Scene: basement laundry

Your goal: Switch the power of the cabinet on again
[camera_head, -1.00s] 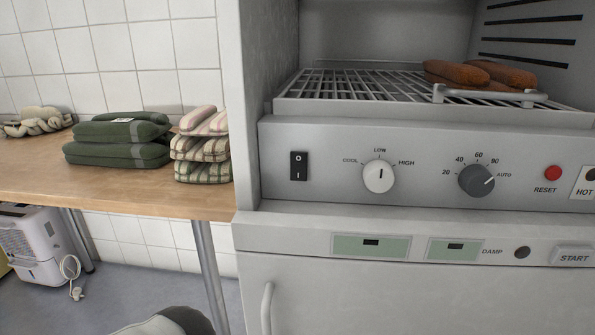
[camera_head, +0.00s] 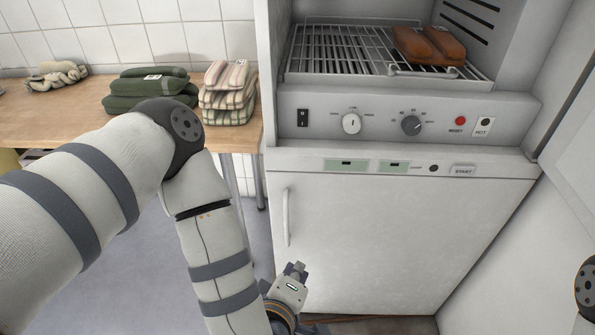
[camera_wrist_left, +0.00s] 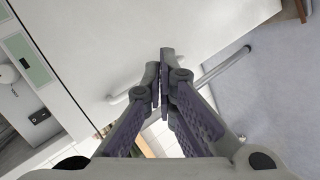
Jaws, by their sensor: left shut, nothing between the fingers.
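The power switch (camera_head: 302,117) is a black rocker with white marks at the left end of the cabinet's grey control panel (camera_head: 335,101). I cannot tell which half is pressed in. It also shows in the left wrist view (camera_wrist_left: 40,117), at the left. My left gripper (camera_head: 296,269) is low in front of the white lower door, well below the switch and right of the door handle. In the left wrist view its fingers (camera_wrist_left: 164,58) are together and empty, pointing towards the door. My right gripper is out of view.
A vertical handle (camera_head: 286,217) sticks out of the lower door. Orange folded cloths (camera_head: 428,46) lie on the rack. Folded green cloths (camera_head: 150,90) lie on the left table.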

